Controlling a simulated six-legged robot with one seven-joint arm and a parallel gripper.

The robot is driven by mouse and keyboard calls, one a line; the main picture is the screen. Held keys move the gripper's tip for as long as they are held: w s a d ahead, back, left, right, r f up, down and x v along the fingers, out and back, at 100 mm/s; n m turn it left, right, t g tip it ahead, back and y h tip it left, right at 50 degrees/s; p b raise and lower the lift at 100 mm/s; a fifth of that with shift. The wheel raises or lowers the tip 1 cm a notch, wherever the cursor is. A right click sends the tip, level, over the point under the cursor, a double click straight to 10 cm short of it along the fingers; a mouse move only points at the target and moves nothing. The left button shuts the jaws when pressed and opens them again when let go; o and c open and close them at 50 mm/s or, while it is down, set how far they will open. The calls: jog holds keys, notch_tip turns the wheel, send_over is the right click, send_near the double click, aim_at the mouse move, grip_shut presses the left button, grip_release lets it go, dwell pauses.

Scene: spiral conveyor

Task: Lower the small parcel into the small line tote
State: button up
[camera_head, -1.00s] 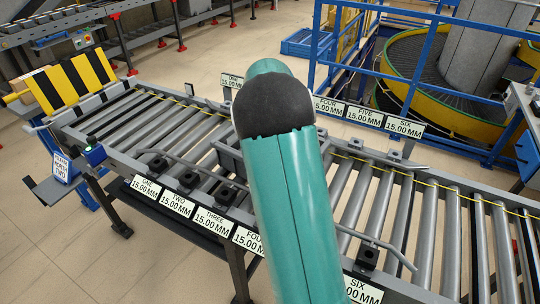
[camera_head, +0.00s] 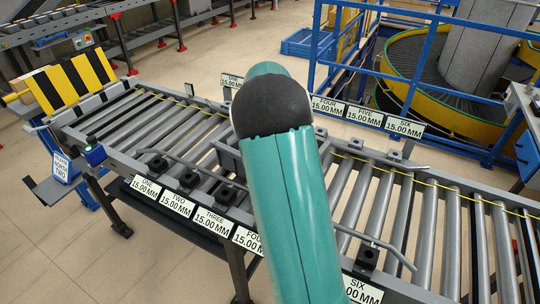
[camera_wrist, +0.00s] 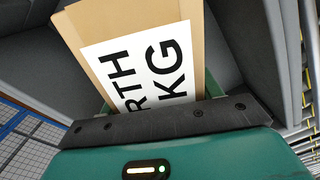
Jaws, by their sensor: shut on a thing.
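The small parcel is a tan box (camera_wrist: 92,20) with a white label reading "RTH" and "KG" in black, seen close up in the wrist view. My gripper (camera_wrist: 158,97) is shut on it, with green finger parts showing at both sides. Grey walls (camera_wrist: 245,50) of what looks like the tote stand around the parcel in the wrist view. How deep the parcel sits between them I cannot tell. In the head view a grey tote (camera_head: 228,156) on the rollers is mostly hidden behind my teal arm, which also hides the gripper and parcel.
The roller conveyor (camera_head: 455,225) runs across the head view with "15.00 MM" signs (camera_head: 178,205) along both sides. Black clamps and a bent rail (camera_head: 375,240) line its near edge. A yellow-black striped board (camera_head: 72,82) stands at the left end. Blue railing (camera_head: 430,60) guards the spiral behind.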

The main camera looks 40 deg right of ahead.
jog(key=shift+f, duration=1)
dwell(0.5)
jog(key=o, duration=1.3)
jog(key=shift+o, duration=0.2)
notch_tip(320, 180, up, 14)
jog(key=shift+f, duration=0.2)
jog(key=shift+r, duration=0.1)
